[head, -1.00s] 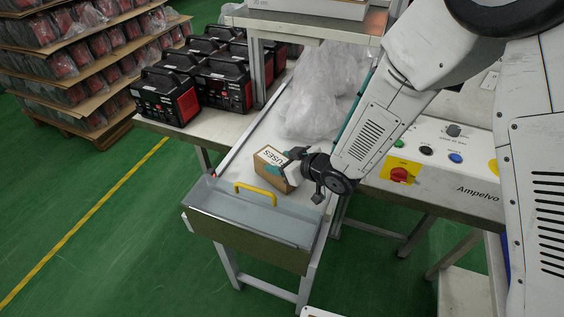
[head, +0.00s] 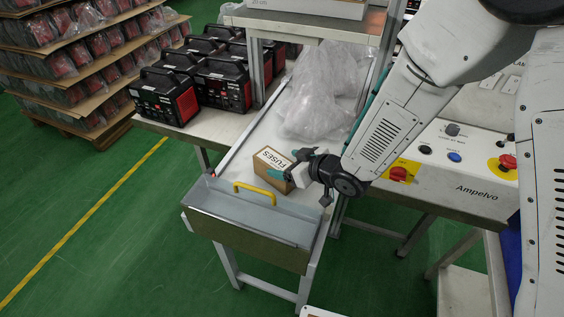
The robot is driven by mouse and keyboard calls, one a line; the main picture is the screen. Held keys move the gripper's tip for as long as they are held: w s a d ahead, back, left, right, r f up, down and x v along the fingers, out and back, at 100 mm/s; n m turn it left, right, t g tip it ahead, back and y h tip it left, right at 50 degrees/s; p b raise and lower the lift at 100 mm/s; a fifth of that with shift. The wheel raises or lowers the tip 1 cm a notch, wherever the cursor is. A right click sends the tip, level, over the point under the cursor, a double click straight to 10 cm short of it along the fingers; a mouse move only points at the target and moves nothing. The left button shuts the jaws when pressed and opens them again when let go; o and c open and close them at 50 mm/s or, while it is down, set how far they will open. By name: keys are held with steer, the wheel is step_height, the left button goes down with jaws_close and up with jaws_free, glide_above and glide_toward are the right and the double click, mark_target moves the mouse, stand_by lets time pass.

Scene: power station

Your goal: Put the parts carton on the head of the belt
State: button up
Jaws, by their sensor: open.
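The parts carton is a small brown cardboard box (head: 269,172) with a white top label reading "FUSES". It sits on the pale belt surface (head: 246,163), just behind the grey metal end tray with the yellow handle (head: 255,192). My gripper (head: 285,174) is at the carton's right side, with its teal fingertips close to the box. The jaws are open. The gripper body hides part of the carton's right side, and I cannot tell whether a fingertip touches it.
Clear plastic bags (head: 318,95) lie on the belt behind the carton. Black and red power units (head: 164,97) stand on the table to the left. A control panel with red buttons (head: 398,174) is to the right. A shelf post (head: 268,76) rises beside the belt.

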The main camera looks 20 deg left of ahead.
steer(key=d+r+m+t+h, duration=0.1)
steer(key=d+r+m+h, duration=0.3)
steer(key=d, duration=0.6)
steer(key=d+r+t+h, duration=0.1)
steer(key=d+r+h, duration=0.1)
steer(key=d+r, duration=0.65)
steer(key=d+r+m+h, duration=0.3)
steer(key=d, duration=0.9)
steer(key=s+d+r+m+g+h, duration=0.35)
steer(key=s+d+r, duration=0.25)
steer(key=s+d, duration=0.4)
steer(key=s+r+m+g+y, duration=0.1)
steer(key=s+r+m+g, duration=0.1)
steer(key=s, duration=1.2)
steer(key=shift+d+r+g, duration=0.25)
steer(key=shift+r+g, duration=0.1)
